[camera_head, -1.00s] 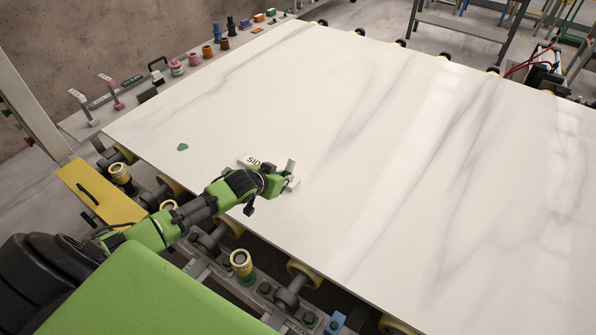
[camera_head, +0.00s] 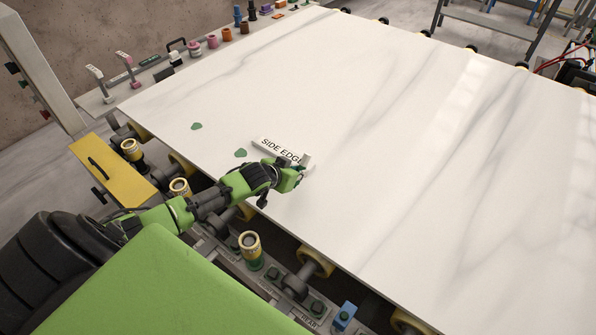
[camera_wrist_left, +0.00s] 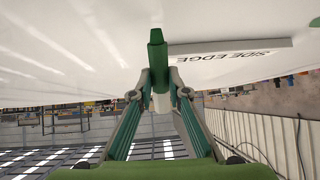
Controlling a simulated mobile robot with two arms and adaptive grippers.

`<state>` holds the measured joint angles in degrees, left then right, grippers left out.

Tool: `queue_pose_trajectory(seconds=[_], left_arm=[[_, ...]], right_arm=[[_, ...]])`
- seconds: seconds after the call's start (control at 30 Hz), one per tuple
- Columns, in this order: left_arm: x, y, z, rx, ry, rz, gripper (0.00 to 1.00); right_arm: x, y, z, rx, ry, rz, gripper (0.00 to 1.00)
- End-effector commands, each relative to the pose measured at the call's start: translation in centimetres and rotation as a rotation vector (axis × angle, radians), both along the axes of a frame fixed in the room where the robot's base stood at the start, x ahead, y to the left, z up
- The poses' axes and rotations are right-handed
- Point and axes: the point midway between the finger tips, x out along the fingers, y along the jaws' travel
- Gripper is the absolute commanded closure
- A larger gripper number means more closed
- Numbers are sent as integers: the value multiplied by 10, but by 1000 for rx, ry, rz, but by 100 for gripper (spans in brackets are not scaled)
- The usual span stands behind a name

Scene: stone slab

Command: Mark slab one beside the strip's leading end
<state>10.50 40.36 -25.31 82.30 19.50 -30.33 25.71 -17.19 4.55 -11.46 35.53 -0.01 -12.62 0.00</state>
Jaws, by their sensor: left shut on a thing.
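The white strip (camera_head: 280,149), lettered SIDE EDGE, lies on the white veined slab (camera_head: 360,110) near its front edge. It also shows in the wrist view (camera_wrist_left: 232,50). My left gripper (camera_head: 298,172) is at the strip's right end and hides part of it. It is shut on a green marker (camera_wrist_left: 157,58) with a pale rear part. The marker is beside the strip in the wrist view; whether its tip touches the slab is unclear. Two green marks are on the slab, one farther left (camera_head: 197,126) and one nearer the strip (camera_head: 241,153). My right gripper is out of view.
Rollers (camera_head: 310,262) and a metal frame run below the slab's front edge. A yellow box (camera_head: 110,170) stands at the left. Coloured fittings (camera_head: 228,35) line the slab's far left side. Most of the slab is bare.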

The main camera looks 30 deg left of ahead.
Motion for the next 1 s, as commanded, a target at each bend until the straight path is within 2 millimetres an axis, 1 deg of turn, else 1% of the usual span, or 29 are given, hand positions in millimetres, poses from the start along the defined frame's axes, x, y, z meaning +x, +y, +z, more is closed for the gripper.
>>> queue_pose_trajectory(seconds=[0.47,1.0], left_arm=[[0,0,1,0,0,0,100],[0,0,-6,0,0,0,100]], right_arm=[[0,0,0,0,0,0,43],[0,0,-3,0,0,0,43]])
